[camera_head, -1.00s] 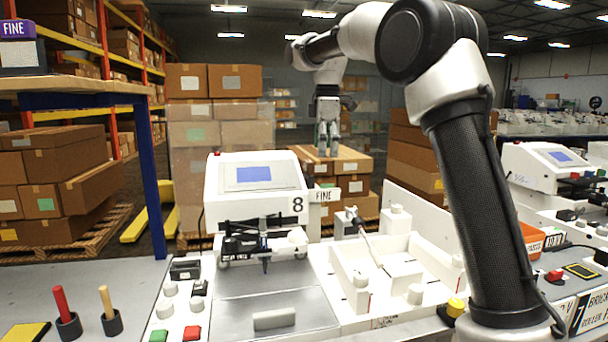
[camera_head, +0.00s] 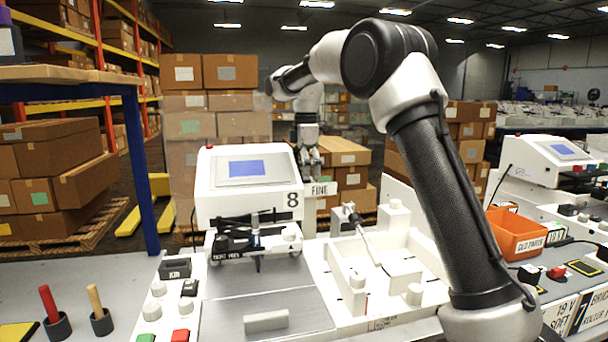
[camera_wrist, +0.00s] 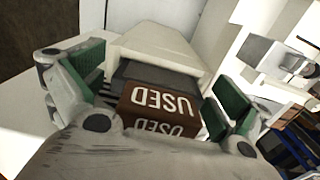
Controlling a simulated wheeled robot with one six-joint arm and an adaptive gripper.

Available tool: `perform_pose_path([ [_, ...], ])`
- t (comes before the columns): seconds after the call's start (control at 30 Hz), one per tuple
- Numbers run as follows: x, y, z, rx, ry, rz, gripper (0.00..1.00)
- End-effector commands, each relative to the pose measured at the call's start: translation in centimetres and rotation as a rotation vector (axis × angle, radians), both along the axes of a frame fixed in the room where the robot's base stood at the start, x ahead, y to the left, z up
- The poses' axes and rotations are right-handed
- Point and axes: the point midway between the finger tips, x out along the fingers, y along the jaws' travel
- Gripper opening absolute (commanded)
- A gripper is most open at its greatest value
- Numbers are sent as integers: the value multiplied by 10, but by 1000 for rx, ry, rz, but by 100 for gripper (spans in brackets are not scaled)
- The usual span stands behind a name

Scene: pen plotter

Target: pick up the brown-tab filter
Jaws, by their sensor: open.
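In the wrist view a brown block lettered "USED" (camera_wrist: 158,106), which looks like the brown tab, sits in front of a dark band and a pale, off-white body. My gripper (camera_wrist: 155,88) is open, with a green-padded finger on either side of the brown tab. Gaps show between tab and pads, so it does not look clamped. The brown tab cannot be made out in the head view.
The machine's console has a pen carriage (camera_head: 258,240) and a white walled tray (camera_head: 385,270) to its right. An orange bin (camera_head: 515,235) stands farther right. Red and tan handles (camera_head: 95,300) stand in cups at left. Stacked cartons (camera_head: 215,110) rise behind.

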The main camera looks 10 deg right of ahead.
Motion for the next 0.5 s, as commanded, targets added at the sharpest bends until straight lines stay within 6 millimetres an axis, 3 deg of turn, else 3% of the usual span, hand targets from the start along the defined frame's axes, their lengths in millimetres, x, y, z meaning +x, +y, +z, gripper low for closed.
perform_pose_path([
  [0.13, 0, 0, 0, 0, 0, 0, 100],
  [0.4, 0, 0, 0, 0, 0, 0, 54],
  [0.5, 0, 0, 0, 0, -1, -1, 54],
])
